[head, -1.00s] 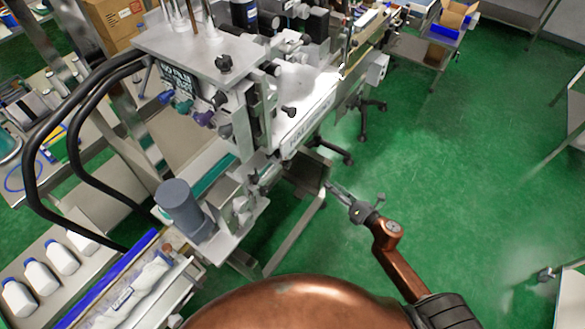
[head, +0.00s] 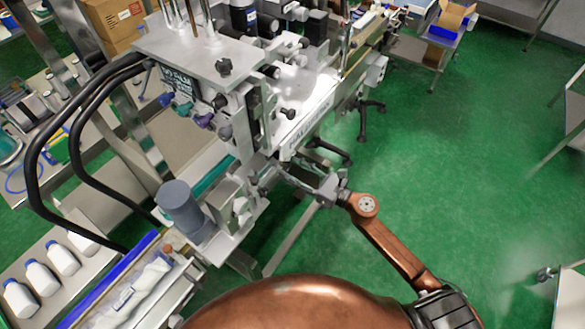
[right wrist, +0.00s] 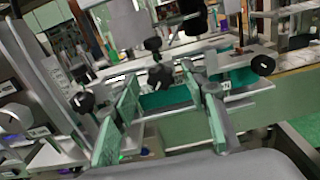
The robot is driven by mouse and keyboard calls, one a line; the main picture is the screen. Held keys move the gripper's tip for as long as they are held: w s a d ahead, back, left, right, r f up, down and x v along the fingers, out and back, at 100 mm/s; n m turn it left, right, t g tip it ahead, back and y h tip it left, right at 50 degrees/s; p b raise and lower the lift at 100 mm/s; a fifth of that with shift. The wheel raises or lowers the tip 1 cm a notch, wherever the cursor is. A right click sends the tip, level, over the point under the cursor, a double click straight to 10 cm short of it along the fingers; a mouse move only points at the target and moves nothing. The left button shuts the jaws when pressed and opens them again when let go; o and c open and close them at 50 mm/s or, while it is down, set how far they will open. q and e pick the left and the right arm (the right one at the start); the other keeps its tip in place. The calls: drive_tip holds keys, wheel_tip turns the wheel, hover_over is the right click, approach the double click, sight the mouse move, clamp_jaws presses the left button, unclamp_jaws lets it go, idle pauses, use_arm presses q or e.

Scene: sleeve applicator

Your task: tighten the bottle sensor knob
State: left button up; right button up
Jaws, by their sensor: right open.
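My right gripper (head: 292,178) reaches in from the lower right in the head view, its fingers pointing left at the front side of the machine (head: 268,125). In the right wrist view the right gripper (right wrist: 165,88) is open, with its two greenish fingers apart. A black knob (right wrist: 160,75) shows between and beyond the fingertips, with no visible contact. Another black knob (right wrist: 153,44) is just above it, and more lie at the right (right wrist: 262,65) and left (right wrist: 83,102). I cannot tell which is the bottle sensor knob. My left gripper is not in view.
White bottles (head: 42,276) stand at the lower left. A grey cylindrical motor (head: 180,207) and black hoses (head: 65,120) are left of the gripper. The conveyor (head: 213,178) runs behind it. Green floor (head: 460,180) at the right is mostly clear.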

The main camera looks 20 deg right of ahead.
drive_tip(key=shift+c, duration=0.7)
clamp_jaws()
